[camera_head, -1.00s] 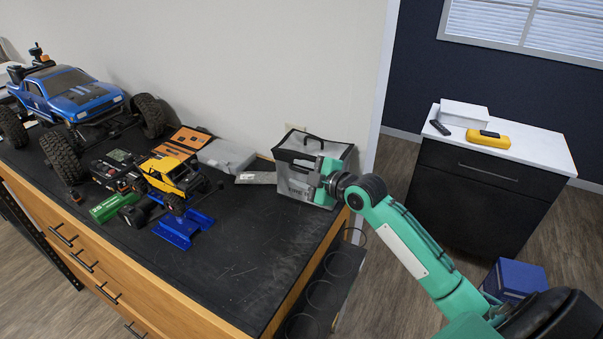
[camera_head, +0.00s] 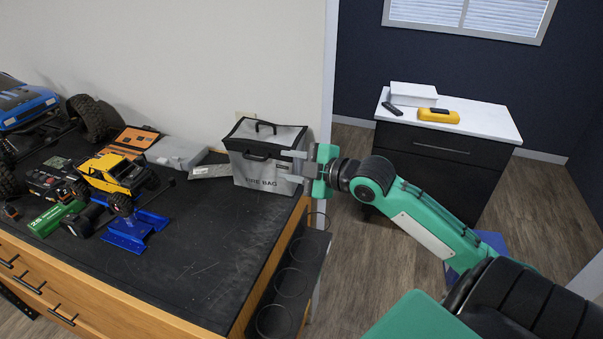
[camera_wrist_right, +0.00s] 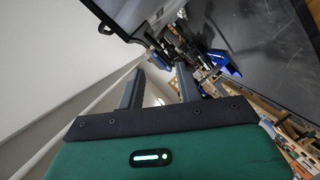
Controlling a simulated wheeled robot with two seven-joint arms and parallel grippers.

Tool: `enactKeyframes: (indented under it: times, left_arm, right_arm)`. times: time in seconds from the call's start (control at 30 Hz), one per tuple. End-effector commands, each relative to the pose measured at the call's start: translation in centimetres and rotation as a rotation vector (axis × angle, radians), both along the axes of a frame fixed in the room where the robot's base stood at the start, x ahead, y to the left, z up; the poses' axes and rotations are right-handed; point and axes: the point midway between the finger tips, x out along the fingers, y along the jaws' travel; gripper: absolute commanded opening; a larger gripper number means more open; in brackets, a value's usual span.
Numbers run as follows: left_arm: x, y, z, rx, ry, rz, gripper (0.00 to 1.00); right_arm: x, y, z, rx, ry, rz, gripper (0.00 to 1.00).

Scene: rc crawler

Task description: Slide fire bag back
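The fire bag (camera_head: 262,172) is a grey box-shaped bag with black trim, a black top handle and "FIRE BAG" lettering. It stands upright at the back right corner of the black worktop. My right gripper (camera_head: 288,166) is at the right end of the bag's front, its fingers overlapping the bag in the head view; whether they touch it I cannot tell. In the right wrist view the fingers (camera_wrist_right: 160,86) are apart with nothing between them, and part of the bag (camera_wrist_right: 130,12) shows beyond them at the top. My left gripper is not in view.
The black worktop (camera_head: 200,265) is clear in front of the bag. A grey flat case (camera_head: 177,153), a yellow crawler (camera_head: 112,175) and a blue stand (camera_head: 132,230) are left of it. The wall is close behind. Ring holders (camera_head: 283,290) hang off the right side.

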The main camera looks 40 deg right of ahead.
Motion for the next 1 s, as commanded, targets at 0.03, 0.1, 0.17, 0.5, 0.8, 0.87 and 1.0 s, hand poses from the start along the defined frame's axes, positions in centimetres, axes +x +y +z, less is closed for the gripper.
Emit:
enactKeyframes:
  times: [0.03, 0.1, 0.17, 0.5, 0.8, 0.87, 1.0]
  left_arm:
    - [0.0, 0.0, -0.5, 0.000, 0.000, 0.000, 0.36]
    - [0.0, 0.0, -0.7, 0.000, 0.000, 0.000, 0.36]
    - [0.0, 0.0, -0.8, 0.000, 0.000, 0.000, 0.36]
    - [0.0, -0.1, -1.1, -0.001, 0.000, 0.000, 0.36]
    - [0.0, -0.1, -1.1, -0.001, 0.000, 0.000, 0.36]
    - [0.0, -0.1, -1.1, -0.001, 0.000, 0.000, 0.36]
    - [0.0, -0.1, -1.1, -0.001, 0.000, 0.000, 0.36]
  right_arm:
    - [-0.6, -0.2, -0.1, -0.004, 0.001, 0.001, 0.35]
    - [-1.2, -0.5, 0.0, -0.002, 0.001, -0.001, 0.35]
    - [-1.7, -0.6, 0.2, -0.003, 0.001, -0.001, 0.35]
    - [-2.7, -0.8, 0.6, 0.000, 0.001, 0.001, 0.35]
    - [-2.7, -0.9, 0.7, 0.000, 0.000, 0.000, 0.35]
    - [-2.7, -0.9, 0.7, 0.000, 0.000, 0.000, 0.35]
    - [-2.7, -0.9, 0.7, 0.000, 0.000, 0.000, 0.35]
